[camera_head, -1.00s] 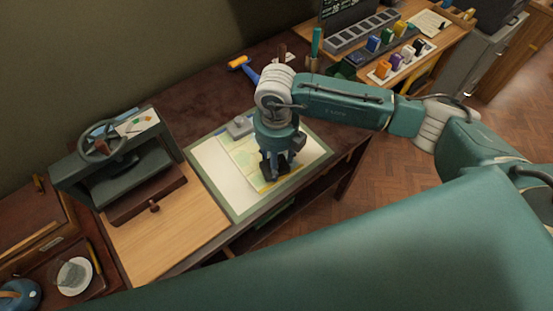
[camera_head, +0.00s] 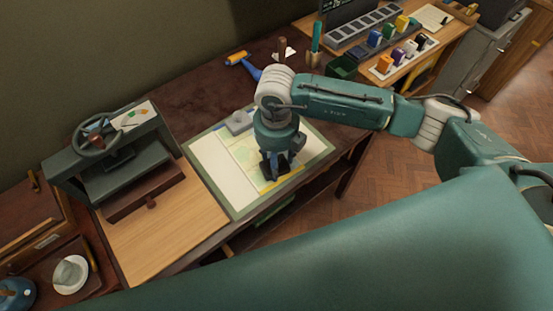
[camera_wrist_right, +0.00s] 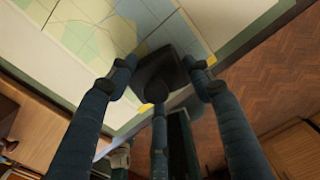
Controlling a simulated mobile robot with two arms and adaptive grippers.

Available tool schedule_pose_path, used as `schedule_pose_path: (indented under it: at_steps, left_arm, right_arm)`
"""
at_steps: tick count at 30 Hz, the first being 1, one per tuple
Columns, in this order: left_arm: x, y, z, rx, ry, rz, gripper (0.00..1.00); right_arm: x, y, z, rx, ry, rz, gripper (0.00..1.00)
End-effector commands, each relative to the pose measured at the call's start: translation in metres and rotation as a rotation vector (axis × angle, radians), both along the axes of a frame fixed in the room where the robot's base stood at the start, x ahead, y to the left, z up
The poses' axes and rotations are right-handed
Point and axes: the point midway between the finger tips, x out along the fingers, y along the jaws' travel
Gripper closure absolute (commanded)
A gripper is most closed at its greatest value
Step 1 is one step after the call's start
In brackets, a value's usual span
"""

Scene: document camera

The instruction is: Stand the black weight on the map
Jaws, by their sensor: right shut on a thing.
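The map (camera_head: 243,152) lies flat on a pale mat with a green border (camera_head: 234,183) on the dark table. It also shows in the right wrist view (camera_wrist_right: 95,38). My right gripper (camera_head: 275,165) points down over the front part of the map. Its blue fingers (camera_wrist_right: 162,82) are shut on the black weight (camera_wrist_right: 160,68), a dark block between the fingertips. My left gripper is not in view.
A grey weight (camera_head: 238,123) sits at the map's back edge. A dark press (camera_head: 110,165) with a wheel stands at left. A blue-and-yellow roller (camera_head: 242,65) lies behind. The table's front edge is close to the gripper.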

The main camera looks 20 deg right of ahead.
Motion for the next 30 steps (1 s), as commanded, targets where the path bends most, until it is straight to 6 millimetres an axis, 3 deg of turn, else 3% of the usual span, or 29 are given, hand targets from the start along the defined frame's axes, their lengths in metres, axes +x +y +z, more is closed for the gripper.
schedule_pose_path:
  at_steps: [6, 7, 8, 20, 30]
  left_arm:
    - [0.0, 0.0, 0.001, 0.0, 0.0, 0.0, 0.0]
    - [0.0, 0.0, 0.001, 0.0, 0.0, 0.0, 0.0]
    - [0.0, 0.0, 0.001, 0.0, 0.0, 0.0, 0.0]
    - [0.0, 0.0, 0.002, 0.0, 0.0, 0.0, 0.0]
    - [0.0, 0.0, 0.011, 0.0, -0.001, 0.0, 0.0]
  right_arm:
    - [0.001, 0.001, 0.003, 0.002, -0.004, 0.0, 1.0]
    - [0.001, 0.001, 0.003, 0.002, -0.004, 0.0, 0.48]
    - [0.001, 0.001, 0.003, 0.002, -0.004, 0.0, 0.42]
    - [0.0, 0.0, 0.003, 0.001, -0.001, 0.0, 0.4]
    - [0.0, 0.0, 0.02, 0.0, -0.001, 0.0, 0.4]
